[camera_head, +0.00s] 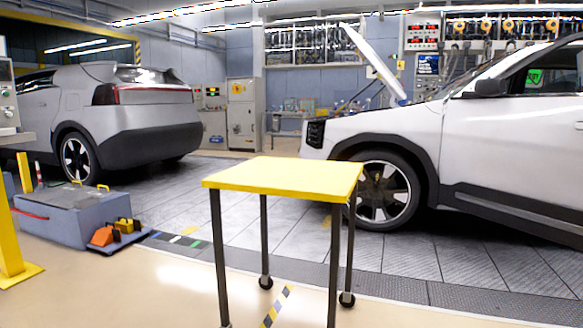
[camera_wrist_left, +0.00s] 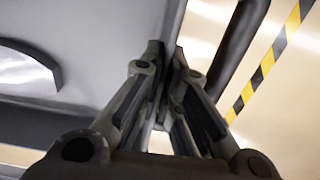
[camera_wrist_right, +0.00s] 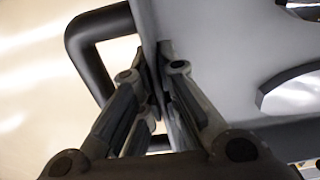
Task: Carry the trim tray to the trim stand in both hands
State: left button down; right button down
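The trim stand, a yellow-topped table (camera_head: 285,178) on dark legs, stands upright in the middle of the head view, and its top is bare. Neither gripper nor the tray shows in the head view. In the left wrist view my left gripper (camera_wrist_left: 168,48) is closed on the wall of the grey trim tray (camera_wrist_left: 110,30), beside a black bar handle (camera_wrist_left: 238,45). In the right wrist view my right gripper (camera_wrist_right: 158,50) is closed on a wall of the tray (camera_wrist_right: 210,50), beside another black handle (camera_wrist_right: 82,48). Pale and dark parts show in the tray.
A white car (camera_head: 410,130) with its hood up stands behind the stand. A silver car (camera_head: 140,110) is at the back left. A grey-blue chest (camera_head: 75,213) and a yellow post (camera_head: 8,230) are at left. The beige floor around the stand is mostly clear.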

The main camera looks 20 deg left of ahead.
aim_at(289, 172)
jog(key=i+j, duration=0.15)
jog(key=j, duration=0.2)
jog(key=i+j, duration=0.1)
jog(key=j, duration=0.25)
jog(key=i+j, duration=0.15)
jog(key=j, duration=0.2)
jog(key=i+j, duration=0.15)
jog(key=j, duration=0.25)
jog(key=i+j, duration=0.1)
jog(key=j, duration=0.25)
jog(key=i+j, duration=0.15)
jog(key=j, duration=0.2)
jog(key=i+j, duration=0.15)
jog(key=j, duration=0.2)
